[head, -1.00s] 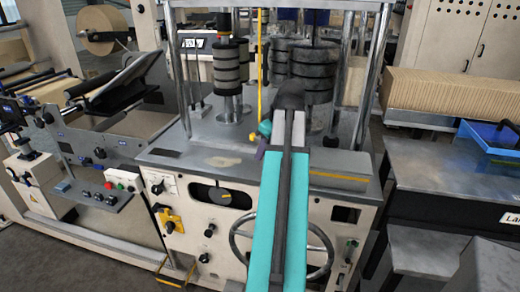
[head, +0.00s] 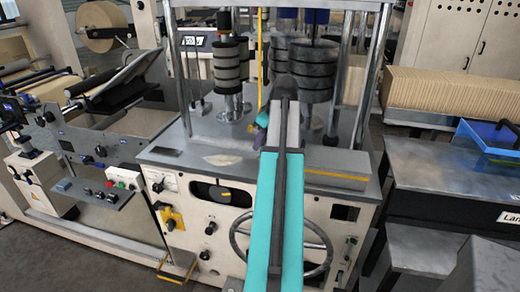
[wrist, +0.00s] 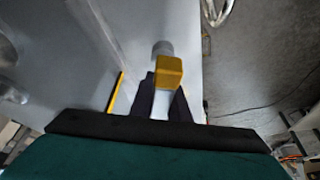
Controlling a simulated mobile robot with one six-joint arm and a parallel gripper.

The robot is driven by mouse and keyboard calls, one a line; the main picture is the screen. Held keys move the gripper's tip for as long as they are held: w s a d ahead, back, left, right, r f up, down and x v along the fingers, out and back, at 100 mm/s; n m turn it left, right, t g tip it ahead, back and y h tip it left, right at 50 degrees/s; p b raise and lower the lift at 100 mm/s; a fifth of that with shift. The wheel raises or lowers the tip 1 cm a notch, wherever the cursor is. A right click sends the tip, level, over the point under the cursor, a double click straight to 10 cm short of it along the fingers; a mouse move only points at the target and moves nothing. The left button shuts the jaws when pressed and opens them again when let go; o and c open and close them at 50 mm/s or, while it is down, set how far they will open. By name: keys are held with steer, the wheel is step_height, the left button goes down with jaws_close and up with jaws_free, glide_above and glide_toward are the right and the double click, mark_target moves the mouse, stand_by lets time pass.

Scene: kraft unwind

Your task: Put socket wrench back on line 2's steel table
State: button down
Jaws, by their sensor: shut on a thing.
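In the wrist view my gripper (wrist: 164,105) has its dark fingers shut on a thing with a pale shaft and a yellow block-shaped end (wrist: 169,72). I take it for the socket wrench; its far part is hidden. In the head view my teal and grey arm reaches up over the machine and hides most of the gripper and the held thing. A steel table (head: 432,182) stands at the right. Its label is cut off, so I cannot tell whether it is line 2's.
A blue tray (head: 488,148) with a dark tool-like item sits on the right table. The machine (head: 205,158) with chrome posts and stacked rolls (head: 228,75) stands in front of me. The near-left part of the right table is bare. A grey stool (head: 425,250) stands before it.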

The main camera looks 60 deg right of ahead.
steer(key=shift+w+d+f+p, duration=0.4)
steer(key=shift+d+f, duration=0.05)
steer(key=shift+f, duration=0.3)
steer(key=shift+f+p, duration=0.3)
steer(key=shift+f, duration=0.75)
steer(key=shift+f, duration=0.15)
steer(key=c, duration=1.7)
jaws_free()
steer(key=shift+b+v, duration=1)
steer(key=shift+v, duration=5.15)
